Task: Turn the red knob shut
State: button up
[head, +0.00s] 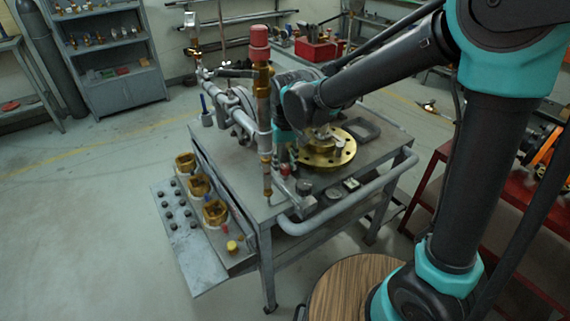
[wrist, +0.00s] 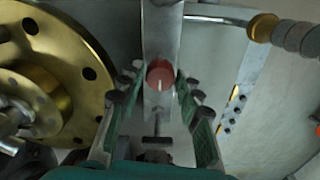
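The red knob (wrist: 160,73) is a small round disc with a short pale mark on its face. In the wrist view it sits on a grey metal bar between the fingertips of my gripper (wrist: 159,88). The green-padded fingers are open on either side of it, with gaps visible between knob and pads; their depth relative to it is hard to judge. In the head view, my gripper is low over the workbench, behind the upright pipe and left of the brass flange, and is mostly hidden. A small red spot (head: 285,169) there may be the same knob.
The brass flange (head: 326,149) lies close to my gripper and fills the left of the wrist view. A vertical pipe with a red cap (head: 259,42) stands in front. The grey workbench (head: 385,143) has a curved rail (head: 350,196) at its front corner.

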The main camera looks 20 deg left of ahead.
aim_at(285, 166)
jog(key=shift+o, duration=1)
jog(key=shift+r, duration=0.1)
notch_tip(285, 166, up, 12)
